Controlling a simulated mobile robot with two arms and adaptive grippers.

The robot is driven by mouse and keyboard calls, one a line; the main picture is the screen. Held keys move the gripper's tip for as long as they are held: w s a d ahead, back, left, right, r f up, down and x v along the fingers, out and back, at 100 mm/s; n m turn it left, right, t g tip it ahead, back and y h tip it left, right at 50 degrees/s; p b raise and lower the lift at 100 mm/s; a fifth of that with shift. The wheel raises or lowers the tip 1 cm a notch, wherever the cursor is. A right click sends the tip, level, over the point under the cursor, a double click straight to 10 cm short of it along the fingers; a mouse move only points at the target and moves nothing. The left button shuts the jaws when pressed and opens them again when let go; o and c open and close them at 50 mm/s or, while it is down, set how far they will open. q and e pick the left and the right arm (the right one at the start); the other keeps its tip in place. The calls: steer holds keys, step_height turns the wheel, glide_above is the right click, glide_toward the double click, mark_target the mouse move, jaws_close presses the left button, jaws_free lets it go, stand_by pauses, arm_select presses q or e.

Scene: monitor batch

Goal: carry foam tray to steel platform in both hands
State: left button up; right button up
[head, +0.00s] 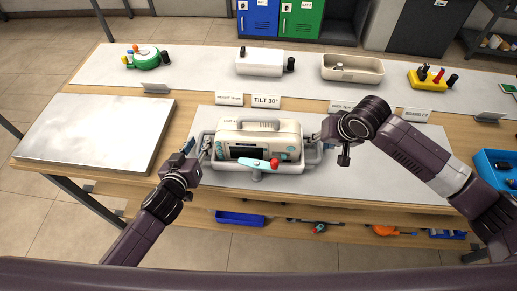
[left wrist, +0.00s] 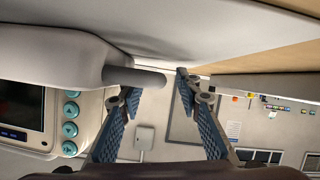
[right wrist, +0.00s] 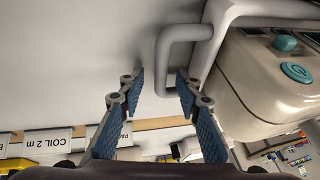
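The grey foam tray (head: 312,152) lies on the table mat with a cream monitor (head: 290,142) in it. It has a loop handle at each end. The steel platform (head: 95,132) is a flat, bare plate at the left of the table. My left gripper (head: 193,150) is at the tray's left end; in the left wrist view its open fingers (left wrist: 157,84) point at the left handle (left wrist: 140,78). My right gripper (head: 324,140) is at the right end; in the right wrist view its open fingers (right wrist: 160,88) have the right handle (right wrist: 162,62) between or just beyond their tips. Contact is unclear.
A TILT 30° sign (head: 266,102) and other labels stand behind the tray. A white box (head: 259,62), a beige tray (head: 352,70) and a yellow block (head: 427,79) are on the back strip. A blue bin (head: 494,168) is at right. Wooden tabletop separates mat and platform.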

steer(key=shift+c, duration=0.2)
arm_select(q)
jaws_close()
arm_select(e)
jaws_close()
arm_select(q)
steer(key=shift+w+r, duration=0.1)
steer(key=shift+r, duration=0.1)
arm_select(e)
steer(key=shift+w+r, duration=0.1)
steer(key=shift+r, duration=0.05)
arm_select(q)
steer(key=shift+r, duration=0.1)
arm_select(e)
steer(key=shift+r, duration=0.15)
